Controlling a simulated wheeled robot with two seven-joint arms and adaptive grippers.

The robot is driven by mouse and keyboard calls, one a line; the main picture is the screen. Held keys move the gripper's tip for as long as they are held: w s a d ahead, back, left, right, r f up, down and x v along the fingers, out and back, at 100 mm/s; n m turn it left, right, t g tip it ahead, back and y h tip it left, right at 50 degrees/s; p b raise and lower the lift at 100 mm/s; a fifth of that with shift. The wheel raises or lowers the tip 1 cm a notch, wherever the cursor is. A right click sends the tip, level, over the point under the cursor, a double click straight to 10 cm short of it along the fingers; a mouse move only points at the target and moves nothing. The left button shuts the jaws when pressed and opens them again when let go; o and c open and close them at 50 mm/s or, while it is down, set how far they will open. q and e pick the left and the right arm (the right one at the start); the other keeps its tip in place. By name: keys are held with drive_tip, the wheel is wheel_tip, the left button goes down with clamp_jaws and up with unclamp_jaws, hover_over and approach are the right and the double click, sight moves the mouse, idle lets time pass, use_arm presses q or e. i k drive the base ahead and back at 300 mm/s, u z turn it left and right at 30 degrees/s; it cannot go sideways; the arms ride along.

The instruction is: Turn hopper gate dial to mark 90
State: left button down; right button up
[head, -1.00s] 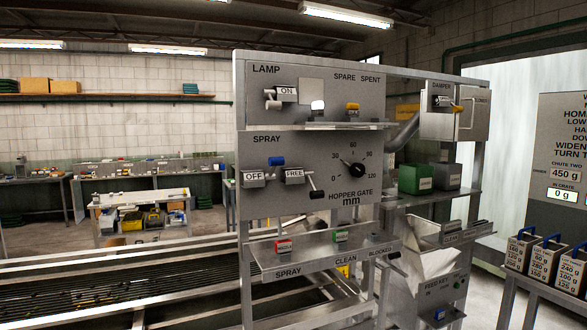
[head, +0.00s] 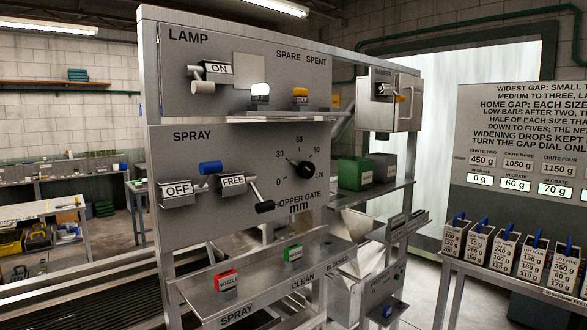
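The hopper gate dial (head: 305,169) is a black round knob on the grey upright panel (head: 225,215), right of centre on its lower plate. Marks 0, 30, 60, 90 and 120 run in an arc around it. Its pale-tipped pointer aims up and left, at about mark 30. The mark 90 (head: 313,152) is up and right of the knob. The words "HOPPER GATE mm" stand below it. Neither of my grippers shows in the head view.
A crank lever with a black grip (head: 265,207) juts out below left of the dial. A crate table (head: 510,277) stands right. Floor shows between panel and table.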

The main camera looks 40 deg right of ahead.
sight(306, 170)
drive_tip(key=z, duration=0.35)
drive_tip(key=i, duration=0.75)
drive_tip(key=z, duration=0.6)
